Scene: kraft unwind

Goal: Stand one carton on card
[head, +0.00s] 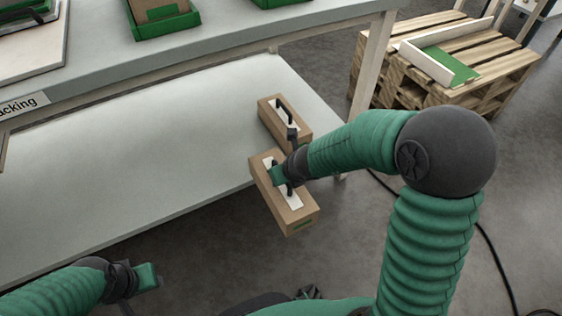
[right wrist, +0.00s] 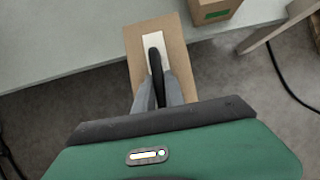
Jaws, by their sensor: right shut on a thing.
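One brown carton (head: 291,217) with a white top label and black handle is in my right gripper (head: 282,180), which is shut on the handle. In the right wrist view the fingers (right wrist: 157,90) close around the handle of this carton (right wrist: 136,45). It overlaps the lower shelf's front edge; I cannot tell whether it touches the shelf. A second carton (head: 272,119) with a black handle stands just behind it on the shelf; its corner shows in the right wrist view (right wrist: 221,9). A green card (head: 452,64) lies on the pallet. My left gripper (head: 148,278) is away at lower left, its fingers unclear.
The lower shelf (head: 130,160) is mostly bare. The upper tabletop (head: 230,32) holds green trays (head: 165,26). A table leg (head: 370,55) stands between shelf and wooden pallet (head: 480,80). A pale low board (head: 425,62) borders the card. A black cable (head: 490,240) lies on the floor.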

